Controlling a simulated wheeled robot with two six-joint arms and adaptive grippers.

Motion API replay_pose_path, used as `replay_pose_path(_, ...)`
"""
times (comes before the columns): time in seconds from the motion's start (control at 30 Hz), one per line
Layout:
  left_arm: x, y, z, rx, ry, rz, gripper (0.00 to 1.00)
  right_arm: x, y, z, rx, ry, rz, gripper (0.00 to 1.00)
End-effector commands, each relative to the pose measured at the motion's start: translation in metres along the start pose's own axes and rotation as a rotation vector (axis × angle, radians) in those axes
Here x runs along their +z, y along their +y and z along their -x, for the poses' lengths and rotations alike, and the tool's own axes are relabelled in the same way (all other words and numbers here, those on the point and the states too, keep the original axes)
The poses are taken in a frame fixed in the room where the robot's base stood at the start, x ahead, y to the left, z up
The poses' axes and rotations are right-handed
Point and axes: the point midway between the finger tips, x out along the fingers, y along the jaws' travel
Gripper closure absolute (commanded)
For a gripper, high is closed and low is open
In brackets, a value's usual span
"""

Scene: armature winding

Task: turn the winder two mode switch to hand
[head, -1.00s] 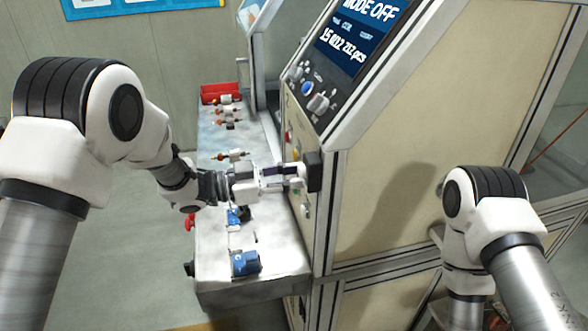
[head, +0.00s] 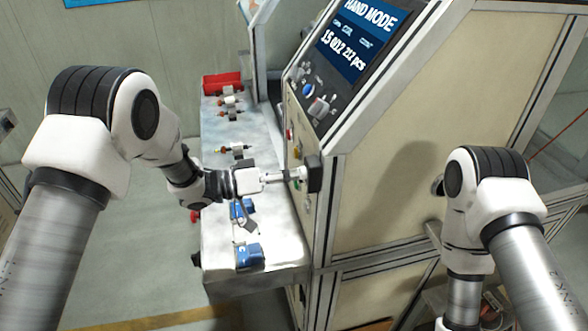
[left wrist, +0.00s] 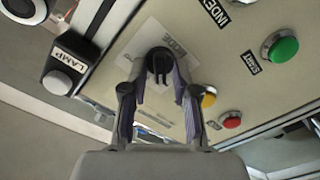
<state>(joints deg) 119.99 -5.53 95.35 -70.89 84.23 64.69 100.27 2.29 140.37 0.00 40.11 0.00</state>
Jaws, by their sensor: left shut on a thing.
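The black mode switch knob (left wrist: 160,64) sits on a plate marked MODE on the beige machine panel, in the left wrist view. My left gripper (left wrist: 158,85) has its two fingers on either side of the knob and is shut on it. In the head view my left gripper (head: 298,175) reaches the panel's front face from the left, and the knob is too small to make out there. The machine's screen (head: 352,38) reads HAND MODE. My right arm is at the right of the head view, but its gripper is out of view.
Green (left wrist: 282,48), yellow (left wrist: 208,97) and red (left wrist: 231,120) buttons and a LAMP fitting (left wrist: 58,82) surround the switch. A bench (head: 270,235) with blue parts (head: 247,255) and a red bin (head: 222,82) runs along the machine's left.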

Motion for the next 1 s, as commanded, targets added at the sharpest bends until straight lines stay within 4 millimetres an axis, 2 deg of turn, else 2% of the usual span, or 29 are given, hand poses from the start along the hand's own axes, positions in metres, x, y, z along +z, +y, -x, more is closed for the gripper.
replay_pose_path(0.3,0.0002,-0.0006,-0.0002,0.000,0.000,0.088,1.00,0.0000,0.0000,0.0044,0.000,0.000,0.000,0.60)
replay_pose_path(0.7,-0.0012,-0.0004,-0.0002,0.000,0.002,0.092,1.00,0.0000,0.0000,0.0046,0.000,0.000,0.000,0.60)
replay_pose_path(0.73,-0.0013,-0.0003,-0.0002,0.001,0.002,0.091,0.68,0.0000,0.0000,0.0046,0.000,0.000,0.000,0.60)
replay_pose_path(0.77,-0.0014,-0.0003,-0.0002,0.001,0.002,0.091,0.62,0.0000,0.0000,0.0046,0.000,0.000,0.000,0.60)
replay_pose_path(1.0,-0.0011,-0.0003,-0.0001,0.001,0.002,0.091,0.62,0.0000,0.0000,0.0046,0.000,0.000,0.000,0.60)
